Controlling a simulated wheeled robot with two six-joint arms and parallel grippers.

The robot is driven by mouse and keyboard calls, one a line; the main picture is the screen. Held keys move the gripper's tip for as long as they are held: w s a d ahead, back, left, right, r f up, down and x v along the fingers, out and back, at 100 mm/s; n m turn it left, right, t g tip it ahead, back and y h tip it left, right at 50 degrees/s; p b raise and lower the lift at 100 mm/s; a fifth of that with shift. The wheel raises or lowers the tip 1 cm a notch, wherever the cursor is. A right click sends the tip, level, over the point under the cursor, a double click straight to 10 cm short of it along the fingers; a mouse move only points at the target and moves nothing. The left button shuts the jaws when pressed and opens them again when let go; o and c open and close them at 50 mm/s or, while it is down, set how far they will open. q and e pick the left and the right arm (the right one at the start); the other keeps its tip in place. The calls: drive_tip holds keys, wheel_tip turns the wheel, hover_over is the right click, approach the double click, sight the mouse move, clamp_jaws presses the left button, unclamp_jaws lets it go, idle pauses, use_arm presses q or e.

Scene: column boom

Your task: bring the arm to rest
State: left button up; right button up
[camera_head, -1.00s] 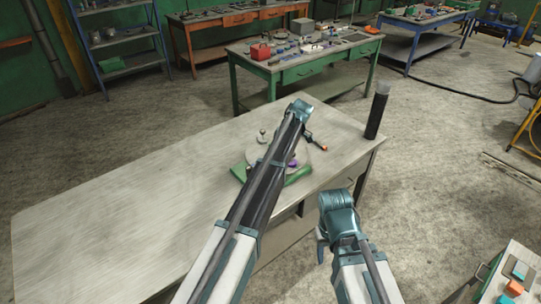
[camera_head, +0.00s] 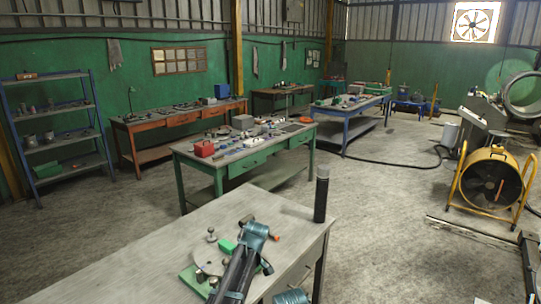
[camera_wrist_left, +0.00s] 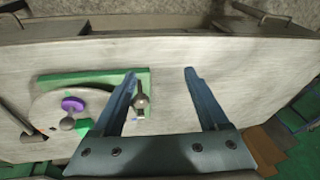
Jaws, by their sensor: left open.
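My left arm reaches in from the bottom of the head view over the near pale workbench (camera_head: 130,262). In the left wrist view my left gripper (camera_wrist_left: 159,72) is open, with its two fingers apart above the bench top and nothing clamped between them. A metal knob (camera_wrist_left: 141,101) shows just inside the left finger. Beside it is a round grey disc (camera_wrist_left: 50,105) on a green base (camera_wrist_left: 60,80), carrying a purple knob (camera_wrist_left: 72,104). Only a teal part of my right arm shows at the bottom edge of the head view; its jaws are out of view.
A dark upright cylinder (camera_head: 321,195) stands at the bench's far right corner. A green bench (camera_head: 245,165) with small items stands beyond. A yellow-framed fan (camera_head: 490,180) is at right. A blue shelf (camera_head: 60,130) is at left.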

use_arm(q)
drive_tip(key=s+d+f+m+h+b, duration=0.1)
drive_tip(key=s+d+f+m+b, duration=0.1)
drive_tip(key=s+m, duration=0.5)
drive_tip(key=s+d+f+m+h+b, duration=0.1)
drive_tip(key=s+d+f+m+b, duration=0.2)
drive_tip(key=s+m, duration=0.5)
drive_tip(key=s+f, duration=0.1)
drive_tip(key=s, duration=0.8)
drive_tip(key=shift+s+d+f+m, duration=0.25)
drive_tip(key=shift+d+f+m, duration=0.05)
drive_tip(key=shift+f, duration=0.1)
